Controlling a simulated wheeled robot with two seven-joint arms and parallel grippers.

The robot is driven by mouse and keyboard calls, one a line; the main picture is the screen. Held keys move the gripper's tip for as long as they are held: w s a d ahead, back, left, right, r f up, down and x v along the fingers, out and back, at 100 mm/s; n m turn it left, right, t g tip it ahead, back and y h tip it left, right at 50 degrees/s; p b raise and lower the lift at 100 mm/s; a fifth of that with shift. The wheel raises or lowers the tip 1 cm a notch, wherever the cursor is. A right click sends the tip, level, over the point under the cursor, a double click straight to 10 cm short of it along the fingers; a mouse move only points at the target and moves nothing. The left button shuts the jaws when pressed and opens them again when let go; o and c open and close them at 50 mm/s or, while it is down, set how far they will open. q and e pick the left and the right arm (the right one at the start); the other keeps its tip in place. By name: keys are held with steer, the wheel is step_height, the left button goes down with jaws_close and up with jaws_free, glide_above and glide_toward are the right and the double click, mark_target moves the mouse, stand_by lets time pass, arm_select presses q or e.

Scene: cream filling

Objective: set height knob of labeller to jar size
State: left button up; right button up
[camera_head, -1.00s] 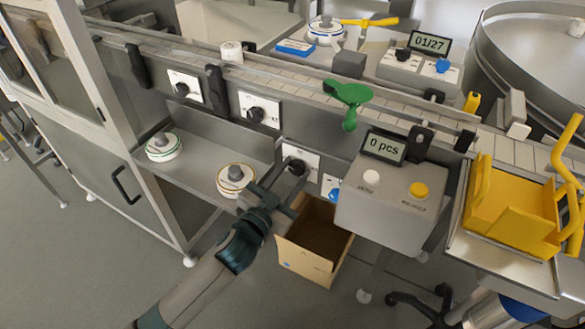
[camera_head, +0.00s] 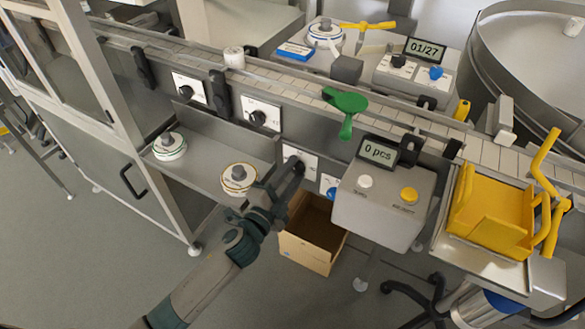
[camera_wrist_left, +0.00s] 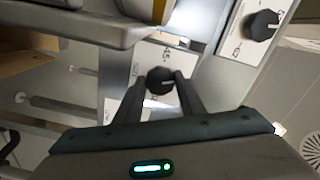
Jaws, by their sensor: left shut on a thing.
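The lower black knob (camera_head: 299,165) is on a white plate (camera_head: 308,154) on the grey front panel below the conveyor. My left gripper (camera_head: 289,185) comes up from below and is shut on this knob. In the left wrist view, the two fingers (camera_wrist_left: 158,94) lie on either side of the round knob (camera_wrist_left: 160,79), which carries a pale pointer mark. The plate's scale is partly hidden by the fingers, and I cannot read the setting. My right gripper is not in view.
Two similar knobs, the middle one (camera_head: 258,117) and the left one (camera_head: 187,91), sit higher on the panel. A grey counter box (camera_head: 382,210) reading "0 pcs" stands close right of my gripper. An open cardboard box (camera_head: 305,250) is below. Label reels (camera_head: 238,187) lie on the left shelf.

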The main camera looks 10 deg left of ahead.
arm_select(q)
steer(key=shift+r+m+p, duration=0.1)
steer(key=shift+m+p, duration=0.25)
steer(key=shift+m, duration=0.55)
steer(key=shift+m+p, duration=0.4)
steer(key=shift+m, duration=1)
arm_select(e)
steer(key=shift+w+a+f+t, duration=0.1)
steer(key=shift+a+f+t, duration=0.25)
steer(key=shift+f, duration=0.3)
arm_select(q)
steer(key=o, duration=1)
steer(key=shift+o, duration=0.2)
steer(key=shift+s, duration=0.15)
